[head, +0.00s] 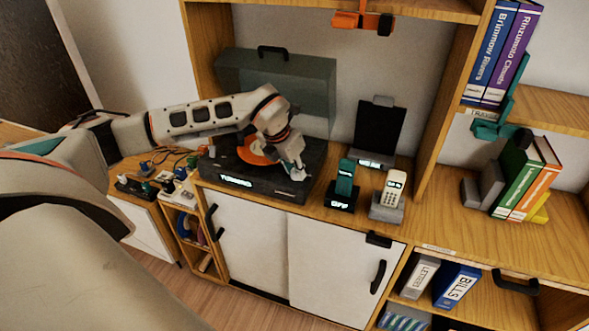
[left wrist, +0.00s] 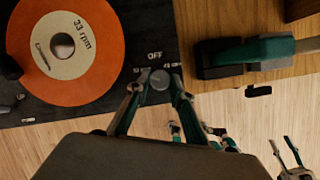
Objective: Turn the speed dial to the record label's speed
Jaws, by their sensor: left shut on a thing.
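The record player (head: 225,172) is a dark, low box on the wooden cabinet top, with a lit front display reading "TURNING". An orange record (head: 258,152) lies on it, partly behind my left arm. In the left wrist view, its cream label (left wrist: 80,55) reads "33 rpm". The grey round speed dial (left wrist: 160,79) sits right of the record, with "OFF" printed above it. Smaller marks beside it are too small to read. My left gripper (head: 297,173) is shut on the dial, one finger on each side. A gripper-like shape (left wrist: 290,170), perhaps my right gripper, shows at the lower right edge.
Cables and small parts (head: 150,180) lie to the left. Free floor shows in front.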

